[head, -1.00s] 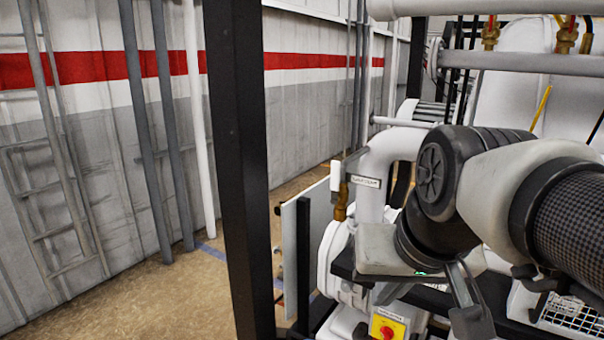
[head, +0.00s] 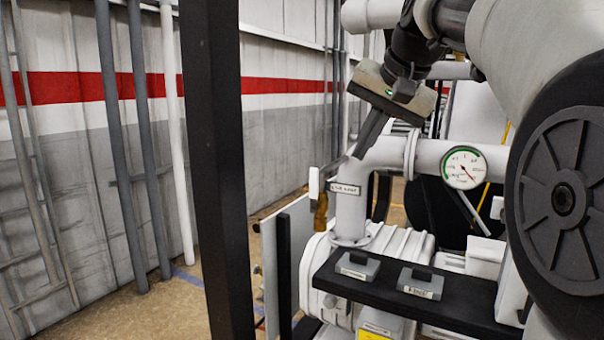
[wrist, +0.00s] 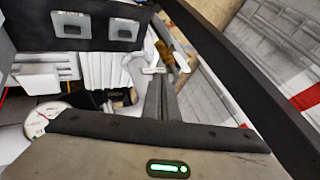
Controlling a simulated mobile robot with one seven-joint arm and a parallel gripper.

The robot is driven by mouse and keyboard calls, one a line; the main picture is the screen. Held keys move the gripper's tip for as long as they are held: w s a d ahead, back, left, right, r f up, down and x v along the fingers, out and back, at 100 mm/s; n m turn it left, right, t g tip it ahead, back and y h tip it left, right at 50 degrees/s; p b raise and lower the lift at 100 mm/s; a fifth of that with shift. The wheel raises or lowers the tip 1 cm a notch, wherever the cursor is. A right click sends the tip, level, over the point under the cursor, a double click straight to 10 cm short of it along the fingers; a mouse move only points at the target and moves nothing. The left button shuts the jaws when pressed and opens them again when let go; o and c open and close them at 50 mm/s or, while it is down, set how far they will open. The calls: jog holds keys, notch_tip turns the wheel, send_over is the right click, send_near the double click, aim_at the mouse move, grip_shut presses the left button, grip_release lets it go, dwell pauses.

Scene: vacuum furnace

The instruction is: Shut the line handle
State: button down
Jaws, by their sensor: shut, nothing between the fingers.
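The line handle (head: 314,184) is a small white upright lever at the left side of the white elbow pipe (head: 352,212), in the head view. My gripper (head: 361,150) is shut and empty, pointing down just above the pipe's bend, to the right of and above the handle. Whether it touches the pipe is unclear. In the wrist view my shut fingers (wrist: 160,85) point toward the label (wrist: 153,71), with brass (wrist: 165,52) beyond; the handle is hard to make out there.
A round gauge (head: 464,168) sits on the pipe to the right. A black shelf (head: 450,305) with two small grey blocks lies below. A black post (head: 216,180) stands left, with a pale panel (head: 300,250) behind. Open floor lies at the far left.

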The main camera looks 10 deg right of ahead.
jog(key=b, duration=0.1)
send_near(314, 191)
jog(key=d+f, duration=0.4)
jog(key=shift+w+a+r+p, duration=0.1)
jog(key=shift+w+a+p, duration=0.1)
jog(key=shift+w+a, duration=0.65)
jog(key=shift+w+a+r+p, duration=0.15)
jog(key=shift+w+a, duration=0.55)
jog(key=shift+w, duration=0.1)
jog(key=shift+r, duration=0.1)
